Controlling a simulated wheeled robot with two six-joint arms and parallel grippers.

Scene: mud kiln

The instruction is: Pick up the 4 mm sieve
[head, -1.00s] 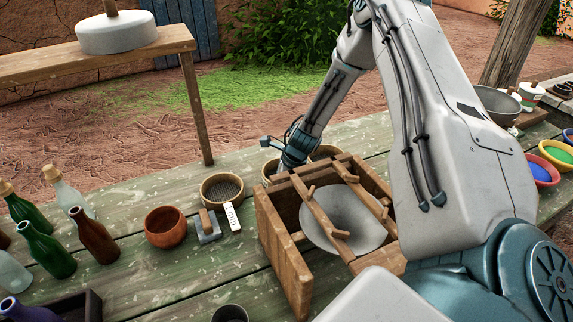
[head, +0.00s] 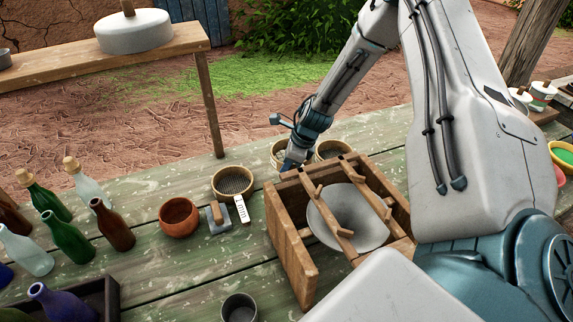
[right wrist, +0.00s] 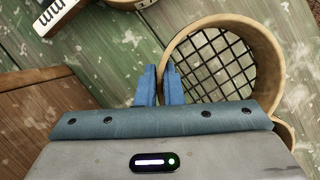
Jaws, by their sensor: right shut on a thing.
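My right gripper (head: 288,164) reaches down behind the wooden frame. In the right wrist view its blue fingers (right wrist: 159,75) are shut on the rim of a round sieve (right wrist: 215,62) with a wide, coarse dark mesh. This sieve (head: 278,153) is partly hidden by the gripper in the head view. Its size label is not readable, and I cannot tell whether it is clear of the table. My left gripper is not in view.
Another round sieve (head: 333,149) stands close on the right. A sieve tagged 1 mm (head: 233,181) is to the left. The wooden frame with a grey bowl (head: 345,225) stands in front. A clay bowl (head: 179,217) and several bottles are further left.

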